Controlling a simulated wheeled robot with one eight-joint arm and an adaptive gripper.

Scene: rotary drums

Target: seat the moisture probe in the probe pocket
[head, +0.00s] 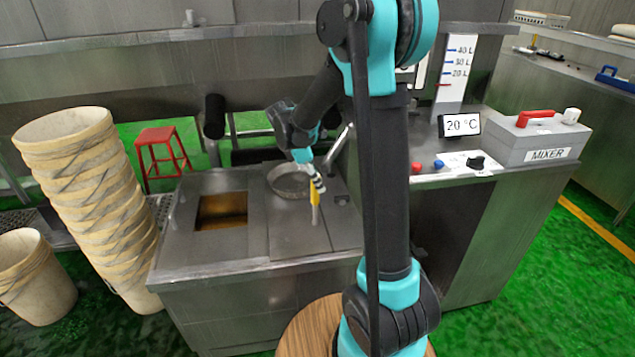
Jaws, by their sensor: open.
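My gripper (318,184) hangs over the steel counter top, small in the head view, with its fingers pointing down. A thin upright yellow piece (315,197), which may be the moisture probe, shows right at the fingertips. Whether it stands between the fingers or just beside them I cannot tell. A small dark spot (342,200) on the counter, right of the gripper, may be the probe pocket; it is too small to be sure. The fingers hide part of the yellow piece.
A round metal pan (287,182) is set in the counter left of the gripper, and a square opening (221,211) lies further left. The mixer box (543,140) stands at the right. Stacked buckets (90,205) and a red stool (161,152) are on the left.

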